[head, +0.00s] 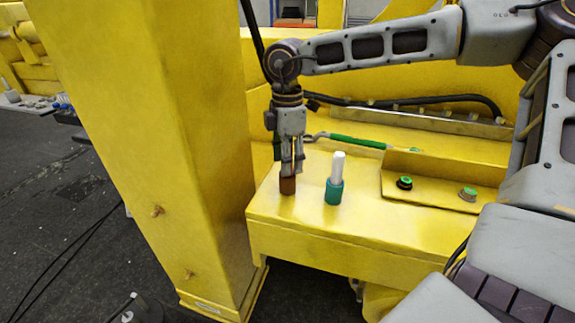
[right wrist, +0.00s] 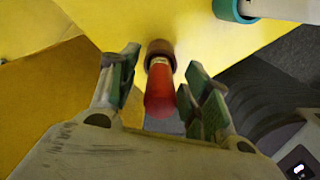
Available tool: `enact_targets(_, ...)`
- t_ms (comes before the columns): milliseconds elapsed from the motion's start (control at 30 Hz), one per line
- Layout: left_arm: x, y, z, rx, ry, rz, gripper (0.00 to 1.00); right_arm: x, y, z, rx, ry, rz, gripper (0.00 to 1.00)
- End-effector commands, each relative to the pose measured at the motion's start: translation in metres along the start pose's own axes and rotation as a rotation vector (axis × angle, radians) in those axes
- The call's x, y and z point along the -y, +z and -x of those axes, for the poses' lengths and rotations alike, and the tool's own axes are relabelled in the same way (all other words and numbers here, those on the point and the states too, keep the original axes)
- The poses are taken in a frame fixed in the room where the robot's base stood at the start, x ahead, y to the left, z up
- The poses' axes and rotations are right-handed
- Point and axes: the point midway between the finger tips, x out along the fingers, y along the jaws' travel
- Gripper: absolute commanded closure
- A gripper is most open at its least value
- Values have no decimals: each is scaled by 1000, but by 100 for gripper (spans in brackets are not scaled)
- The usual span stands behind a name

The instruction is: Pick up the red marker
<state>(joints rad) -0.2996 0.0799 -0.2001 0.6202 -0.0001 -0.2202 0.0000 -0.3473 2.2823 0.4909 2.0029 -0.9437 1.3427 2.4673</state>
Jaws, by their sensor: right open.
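The red marker (right wrist: 160,98) stands on the yellow ledge with its dark brown end (head: 287,186) down. In the right wrist view its red body lies between the two fingers of my right gripper (head: 291,168), with gaps visible on both sides. The right gripper is open and points down over the marker. In the head view the fingers hide the marker's upper part. My left gripper is not in view.
A white marker with a teal base (head: 334,190) stands just right of the red one. Further right, a yellow bracket (head: 440,165) holds two green-topped buttons. A green-handled tool (head: 358,142) lies behind. A thick yellow post (head: 165,150) rises close on the left.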

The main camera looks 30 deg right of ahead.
Motion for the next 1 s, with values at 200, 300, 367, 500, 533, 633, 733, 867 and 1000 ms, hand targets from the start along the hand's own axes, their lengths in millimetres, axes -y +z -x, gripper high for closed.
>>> enact_targets(200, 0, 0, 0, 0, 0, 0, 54, 0, 0, 0, 0, 0, 0, 52)
enact_targets(300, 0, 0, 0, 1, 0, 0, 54, 0, 0, 0, 0, 0, 0, 56)
enact_targets(367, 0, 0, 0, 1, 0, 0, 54, 0, 0, 0, 0, 0, 0, 64)
enact_targets(500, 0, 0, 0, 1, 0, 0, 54, 0, 0, 0, 0, 0, 0, 82)
enact_targets(533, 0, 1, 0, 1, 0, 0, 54, 0, 0, 0, 0, 0, 0, 86)
enact_targets(633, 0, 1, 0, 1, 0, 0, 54, 0, 0, 0, 0, 0, 0, 98)
enact_targets(733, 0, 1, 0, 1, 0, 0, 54, 0, 0, 0, 0, 0, 0, 100)
enact_targets(867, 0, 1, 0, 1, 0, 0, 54, 0, 0, 0, 0, 0, 0, 100)
enact_targets(1000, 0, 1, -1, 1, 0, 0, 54, 0, 0, 2, 0, 1, -1, 100)
